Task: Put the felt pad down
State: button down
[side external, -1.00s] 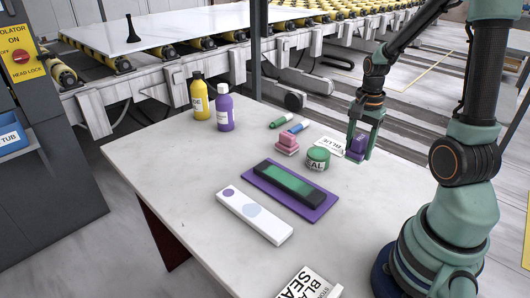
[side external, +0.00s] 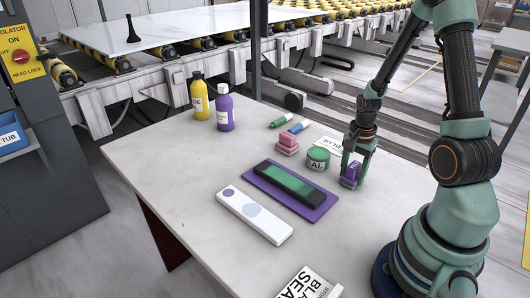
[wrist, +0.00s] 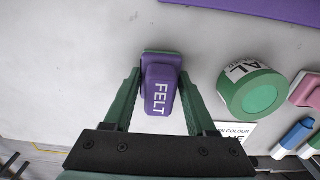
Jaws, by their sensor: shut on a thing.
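The felt pad (wrist: 160,88) is a purple block with the word FELT on it. In the side view the felt pad (side external: 350,175) is low at the table's right side, between the fingers. My gripper (side external: 354,174) is shut on it, and in the wrist view the gripper's green fingers (wrist: 157,97) flank it on both sides. I cannot tell whether the pad touches the table.
A green round tin (side external: 318,158) stands just left of the gripper. A purple mat (side external: 247,176) bears a dark and green block (side external: 288,183). A pink block (side external: 287,143), markers (side external: 299,127) and a card (side external: 329,145) lie behind. Bare slab lies in front.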

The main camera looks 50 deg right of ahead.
aim_at(353, 165)
jog(key=shift+f, duration=0.15)
jog(key=shift+c, duration=1)
grip_release()
notch_tip(353, 165, up, 12)
jog(key=shift+w+a+r, duration=0.1)
jog(key=shift+a+r, duration=0.05)
jog(key=shift+r, duration=0.15)
jog(key=w+a+r+n+t, duration=0.1)
jog(key=a+r+n+t, duration=0.1)
jog(key=a+r+n, duration=0.4)
jog(key=w+a+r+n+t, duration=0.1)
jog(key=a+r+n+t, duration=0.2)
jog(key=a+n, duration=0.9)
notch_tip(353, 165, up, 3)
jog(key=shift+w+a+t, duration=0.15)
jog(key=shift+a+t, duration=0.15)
jog(key=shift+a, duration=0.35)
